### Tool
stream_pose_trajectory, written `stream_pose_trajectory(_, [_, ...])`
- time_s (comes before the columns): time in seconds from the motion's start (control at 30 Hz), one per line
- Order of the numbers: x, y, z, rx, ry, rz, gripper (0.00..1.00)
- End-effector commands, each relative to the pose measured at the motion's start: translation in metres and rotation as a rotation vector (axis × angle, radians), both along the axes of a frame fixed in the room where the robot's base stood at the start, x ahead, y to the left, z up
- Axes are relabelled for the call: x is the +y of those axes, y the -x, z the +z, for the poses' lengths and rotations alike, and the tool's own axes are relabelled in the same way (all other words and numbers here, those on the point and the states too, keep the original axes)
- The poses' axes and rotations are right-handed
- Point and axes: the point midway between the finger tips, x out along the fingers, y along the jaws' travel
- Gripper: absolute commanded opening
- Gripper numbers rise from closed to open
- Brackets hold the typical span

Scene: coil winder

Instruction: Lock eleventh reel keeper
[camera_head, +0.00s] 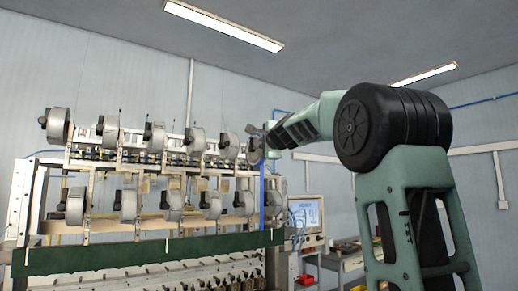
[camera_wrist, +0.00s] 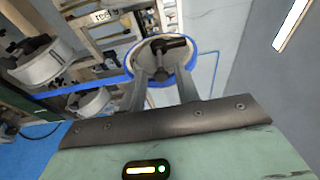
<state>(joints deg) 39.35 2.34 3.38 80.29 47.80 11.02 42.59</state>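My gripper (camera_wrist: 162,82) points at the reel (camera_wrist: 188,62) at the right end of the upper row. Its two grey fingers stand apart on either side of the reel's lower middle. A dark keeper bar (camera_wrist: 172,46) lies across the reel's hub, above the fingertips in the wrist view. I cannot tell whether the fingers touch it. In the head view my gripper (camera_head: 271,141) is at that same end reel (camera_head: 256,150), which it partly hides. The keeper is too small to make out there.
The winder carries two rows of grey reels, including an upper neighbour (camera_head: 230,145) and a lower end reel (camera_head: 273,199). A monitor (camera_head: 306,215) and a cart (camera_head: 345,256) are to the right.

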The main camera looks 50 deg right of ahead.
Motion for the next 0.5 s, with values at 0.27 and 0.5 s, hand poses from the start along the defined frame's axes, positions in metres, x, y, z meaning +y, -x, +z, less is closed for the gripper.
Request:
stream_pose_trajectory(0.27, [0.001, 0.001, 0.000, -0.001, 0.000, 0.000, 0.32])
stream_pose_trajectory(0.5, [0.009, 0.015, 0.000, -0.002, 0.001, 0.000, 0.32])
